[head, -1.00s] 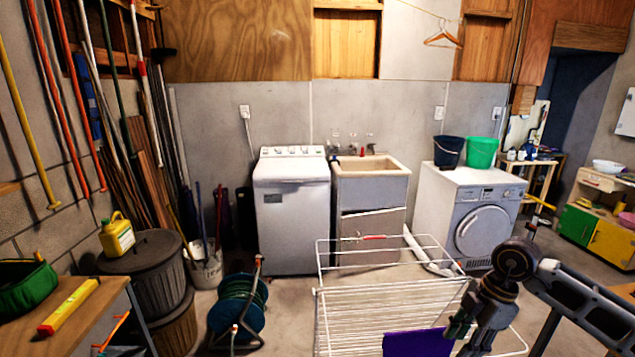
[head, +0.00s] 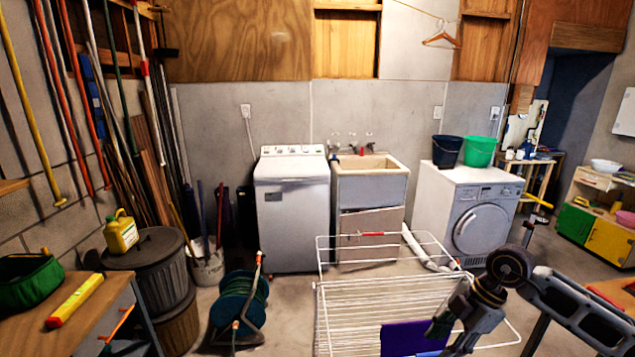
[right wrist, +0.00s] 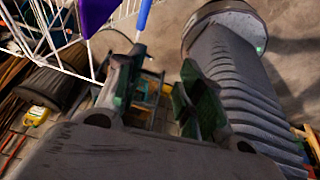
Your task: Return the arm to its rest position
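My right arm comes in from the right in the head view. Its gripper (head: 440,328) is low, beside the white drying rack and close to a purple cloth (head: 402,338) on the rack. In the right wrist view the two dark green-padded fingers of the gripper (right wrist: 160,100) stand apart with nothing visible between them. The purple cloth (right wrist: 96,14) and a blue rod-like thing (right wrist: 144,14) show beyond the fingers. I cannot tell whether the gripper touches the cloth or the rack. My left gripper is not in view.
The white wire drying rack (head: 345,305) stands in front. Behind it are a washing machine (head: 292,215), a sink (head: 368,185) and a front-loading machine (head: 470,215). A hose reel (head: 240,300) is on the floor. A workbench (head: 95,318) is at the left.

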